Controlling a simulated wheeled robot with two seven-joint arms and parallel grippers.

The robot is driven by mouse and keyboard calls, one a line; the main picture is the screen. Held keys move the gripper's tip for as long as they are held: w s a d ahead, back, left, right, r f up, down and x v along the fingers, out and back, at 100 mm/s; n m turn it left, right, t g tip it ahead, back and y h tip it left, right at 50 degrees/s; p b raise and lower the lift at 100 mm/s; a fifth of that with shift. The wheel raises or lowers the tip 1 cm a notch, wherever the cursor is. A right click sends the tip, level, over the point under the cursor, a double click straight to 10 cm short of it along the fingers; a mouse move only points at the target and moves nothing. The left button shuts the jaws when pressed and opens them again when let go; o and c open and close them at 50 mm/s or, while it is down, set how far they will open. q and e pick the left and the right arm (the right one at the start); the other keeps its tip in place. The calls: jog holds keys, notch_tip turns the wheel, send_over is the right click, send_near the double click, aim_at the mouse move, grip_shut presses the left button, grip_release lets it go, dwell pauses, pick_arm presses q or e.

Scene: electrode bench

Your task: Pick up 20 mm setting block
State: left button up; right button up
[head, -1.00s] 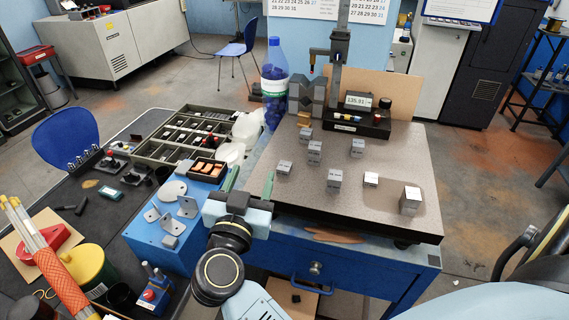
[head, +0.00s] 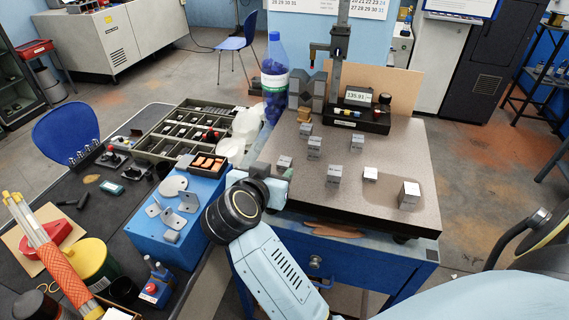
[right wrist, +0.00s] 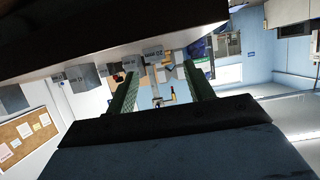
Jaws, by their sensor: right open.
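Several small grey steel blocks stand on the granite surface plate (head: 390,160). In the right wrist view, turned upside down, a block (right wrist: 153,52) whose label seems to read 20 mm shows between my fingers, beyond their tips. In the head view the block closest to my gripper is a small one (head: 285,162) near the plate's left edge; its label is too small to read there. My right gripper (head: 277,176) is open and empty at the plate's left front edge, its green-padded fingers apart. My left gripper is not in view.
Other blocks (head: 314,151) (head: 333,173) stand behind and to the right. A height gauge (head: 338,60) and a display unit (head: 358,112) are at the back. A blue bottle (head: 274,85) and a blue box with metal plates (head: 150,238) are to the left.

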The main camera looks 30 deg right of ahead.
aim_at(282, 166)
jog(key=x, duration=0.5)
jog(key=shift+s+d+f, duration=0.1)
jog(key=shift+s, duration=0.2)
grip_shut()
